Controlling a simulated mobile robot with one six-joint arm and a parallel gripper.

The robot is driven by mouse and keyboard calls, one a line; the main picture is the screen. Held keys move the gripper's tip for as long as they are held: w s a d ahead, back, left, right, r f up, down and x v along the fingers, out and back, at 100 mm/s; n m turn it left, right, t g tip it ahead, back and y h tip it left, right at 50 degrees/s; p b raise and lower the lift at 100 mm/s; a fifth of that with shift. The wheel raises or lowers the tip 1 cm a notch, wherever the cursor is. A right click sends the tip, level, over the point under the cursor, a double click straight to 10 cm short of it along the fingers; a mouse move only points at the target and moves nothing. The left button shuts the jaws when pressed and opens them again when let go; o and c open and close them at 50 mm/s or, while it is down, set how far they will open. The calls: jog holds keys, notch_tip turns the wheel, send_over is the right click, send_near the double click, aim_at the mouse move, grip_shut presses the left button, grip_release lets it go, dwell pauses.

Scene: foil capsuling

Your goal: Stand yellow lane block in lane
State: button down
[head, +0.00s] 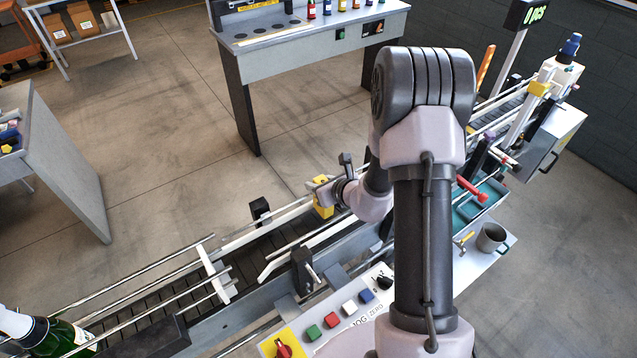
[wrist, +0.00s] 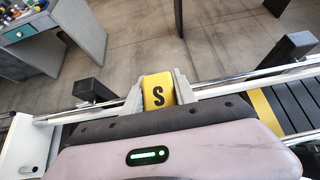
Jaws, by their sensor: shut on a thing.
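The yellow lane block (wrist: 158,91), marked with a black S, is between the two fingers of my gripper (wrist: 159,86) in the wrist view. My gripper is shut on it. In the head view the block (head: 323,203) shows at the far rail of the conveyor lane (head: 153,294), with my gripper (head: 325,190) at it and my wrist just right of it. The block's lower part is hidden in the wrist view by my gripper body. I cannot tell whether it touches the lane or rail.
A green bottle (head: 58,338) lies or leans at the lane's lower left. Guide rails and dark clamps (head: 303,270) line the lane. A button panel (head: 330,318) is in front. A grey mug (head: 492,237) and a teal tray (head: 478,203) stand at right.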

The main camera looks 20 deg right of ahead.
jog(key=shift+f+b, duration=0.9)
jog(key=shift+f, duration=0.1)
jog(key=c, duration=0.9)
grip_release()
jog(key=shift+s, duration=0.1)
jog(key=p+v, duration=0.8)
jog(key=v, duration=0.9)
jog(key=shift+s+d+r, duration=0.1)
jog(key=shift+r, duration=0.1)
